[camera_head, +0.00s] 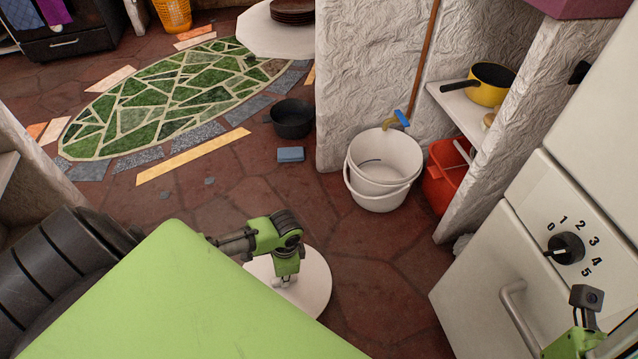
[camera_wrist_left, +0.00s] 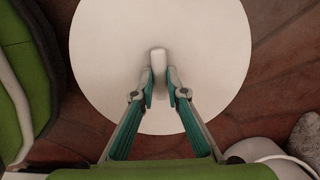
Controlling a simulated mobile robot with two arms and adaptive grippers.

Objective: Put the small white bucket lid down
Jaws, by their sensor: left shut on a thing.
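The small white bucket lid (camera_head: 316,281) is a flat round disc with a short bar handle on top. My left gripper (camera_head: 284,281) is above it, partly hiding it in the head view. In the left wrist view, the fingers (camera_wrist_left: 160,88) are closed around the handle of the lid (camera_wrist_left: 210,45). The lid looks level over the brown tiled floor; I cannot tell whether it touches the floor. Part of my right arm shows at the lower right of the head view, but its fingertips are not visible.
An open white bucket (camera_head: 378,194) stands on the floor by the wall, beside a red bucket (camera_head: 437,186). A blue item (camera_head: 290,154) and a dark pot (camera_head: 292,118) lie farther back. A white oven (camera_head: 490,280) is at right. Floor between lid and white bucket is clear.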

